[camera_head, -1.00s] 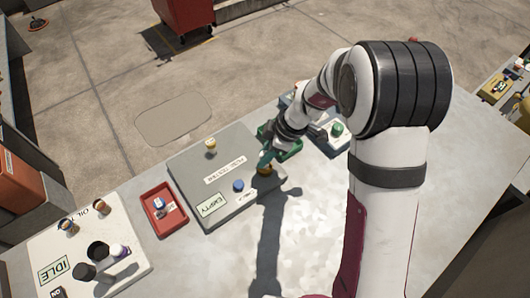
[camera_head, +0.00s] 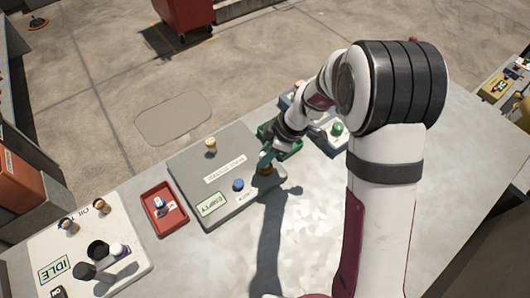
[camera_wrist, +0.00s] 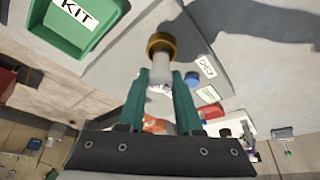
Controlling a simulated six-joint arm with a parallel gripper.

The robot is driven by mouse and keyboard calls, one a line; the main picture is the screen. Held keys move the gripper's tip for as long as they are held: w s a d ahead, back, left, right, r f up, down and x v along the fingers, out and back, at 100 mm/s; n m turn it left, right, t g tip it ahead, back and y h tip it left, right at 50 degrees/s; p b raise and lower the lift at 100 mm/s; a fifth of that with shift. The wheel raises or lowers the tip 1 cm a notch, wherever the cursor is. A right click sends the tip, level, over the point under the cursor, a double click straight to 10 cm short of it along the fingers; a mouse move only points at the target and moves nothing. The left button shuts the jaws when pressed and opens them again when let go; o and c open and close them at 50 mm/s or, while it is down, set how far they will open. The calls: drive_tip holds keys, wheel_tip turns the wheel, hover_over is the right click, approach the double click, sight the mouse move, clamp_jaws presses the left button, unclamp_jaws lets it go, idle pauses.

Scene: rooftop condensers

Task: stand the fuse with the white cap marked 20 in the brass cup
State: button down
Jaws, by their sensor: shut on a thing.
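My gripper (camera_wrist: 160,85) has two green fingers and is shut on a pale fuse (camera_wrist: 161,68). A white end of the fuse shows between the fingertips, but I cannot read a number on it. The fuse's other end meets the brass cup (camera_wrist: 161,43), inside or right at its rim; I cannot tell how deep. In the head view my gripper (camera_head: 267,157) is over the brass cup (camera_head: 265,169) at the right side of the grey tester (camera_head: 190,165), and the fuse is mostly hidden there. The tester's sign (camera_head: 211,205) reads EMPTY.
The tester carries a blue button (camera_head: 238,185) and a yellow-topped post (camera_head: 210,146). A red tray (camera_head: 151,222) holds a small item. A green KIT tray (camera_wrist: 62,38) lies beside the tester. A white panel marked IDLE (camera_head: 50,245) stands left. The bench front is clear.

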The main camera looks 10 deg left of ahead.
drive_tip(key=shift+f, duration=0.9)
drive_tip(key=c, duration=0.5)
unclamp_jaws()
drive_tip(key=v, duration=1.5)
drive_tip(key=shift+r, duration=0.4)
drive_tip(key=shift+d, duration=0.1)
drive_tip(key=s+d+m+h, duration=0.1)
drive_tip(key=s+d+m, duration=0.2)
drive_tip(key=s+m, duration=0.8)
drive_tip(key=s+d+r+m+h, duration=0.1)
drive_tip(key=s+d+m, duration=0.2)
drive_tip(key=s+m, duration=0.9)
drive_tip(key=shift+s+d+r+m+h, duration=0.3)
drive_tip(key=shift+s+d+r+h, duration=0.1)
drive_tip(key=shift+s, duration=0.45)
